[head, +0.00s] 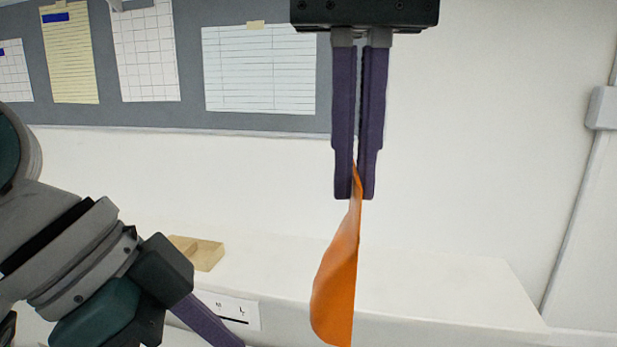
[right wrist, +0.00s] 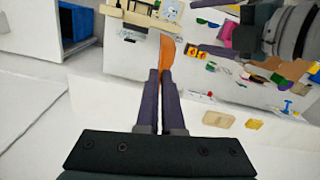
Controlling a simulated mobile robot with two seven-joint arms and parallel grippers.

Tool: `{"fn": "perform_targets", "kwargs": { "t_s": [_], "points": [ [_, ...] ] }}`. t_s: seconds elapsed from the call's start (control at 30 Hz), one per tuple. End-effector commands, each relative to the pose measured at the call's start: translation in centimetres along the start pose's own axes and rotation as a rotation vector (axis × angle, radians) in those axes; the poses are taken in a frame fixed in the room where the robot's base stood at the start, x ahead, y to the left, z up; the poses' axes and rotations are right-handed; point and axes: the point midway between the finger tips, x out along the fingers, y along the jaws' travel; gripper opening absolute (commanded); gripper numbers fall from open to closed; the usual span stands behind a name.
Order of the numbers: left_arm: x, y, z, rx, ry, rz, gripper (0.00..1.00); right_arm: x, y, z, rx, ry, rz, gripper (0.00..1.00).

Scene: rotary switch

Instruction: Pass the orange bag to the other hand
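The orange bag (head: 338,275) hangs from my right gripper (head: 355,190) in the middle of the head view. The right gripper points down, and its two purple fingers are closed on the bag's narrow top edge. The bag hangs thin and slightly curved, seen nearly edge-on. In the right wrist view the bag (right wrist: 167,50) shows beyond the right fingertips (right wrist: 163,75). My left gripper (head: 215,325) is low at the left, below and left of the bag and apart from it. One purple finger shows; its tip is close to the lower picture edge, and the finger opening cannot be made out.
A pale ledge (head: 440,290) runs along the wall behind the bag. A wooden block (head: 205,253) and a white card (head: 235,312) are near the left arm. A grey board (head: 190,70) with papers hangs behind.

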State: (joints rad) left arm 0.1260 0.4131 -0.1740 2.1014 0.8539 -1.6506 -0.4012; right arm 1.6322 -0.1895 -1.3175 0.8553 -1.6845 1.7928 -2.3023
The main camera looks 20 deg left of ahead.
Motion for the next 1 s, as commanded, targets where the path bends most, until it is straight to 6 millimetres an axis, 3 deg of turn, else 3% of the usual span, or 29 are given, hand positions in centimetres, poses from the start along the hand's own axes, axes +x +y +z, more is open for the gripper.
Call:
{"fn": "perform_targets", "kwargs": {
  "t_s": [0.03,0.2,0.4,0.5,0.67,1.0],
  "points": [
    [-1.2,-1.1,-1.5,0.062,0.021,0.02,1.0,0.0,0.0,0.0,0.0,0.0,0.0,0.0],
    [-5.7,-2.6,-5.6,0.243,0.106,0.112,1.0,0.0,0.0,0.0,0.0,0.0,0.0,0.0],
    [-9.8,-3.1,-8.3,0.367,0.182,0.17,1.0,0.0,0.0,0.0,0.0,0.0,0.0,0.0],
    [-10.5,-3.0,-8.9,0.391,0.201,0.183,1.0,0.0,0.0,0.0,0.0,0.0,0.0,0.0],
    [-9.3,-2.6,-9.3,0.399,0.209,0.19,1.0,0.0,0.0,0.0,0.0,0.0,0.0,0.0],
    [-2.9,-1.1,-10.4,0.395,0.208,0.191,1.0,0.0,0.0,0.0,0.0,0.0,0.0,0.0]
  ]
}}
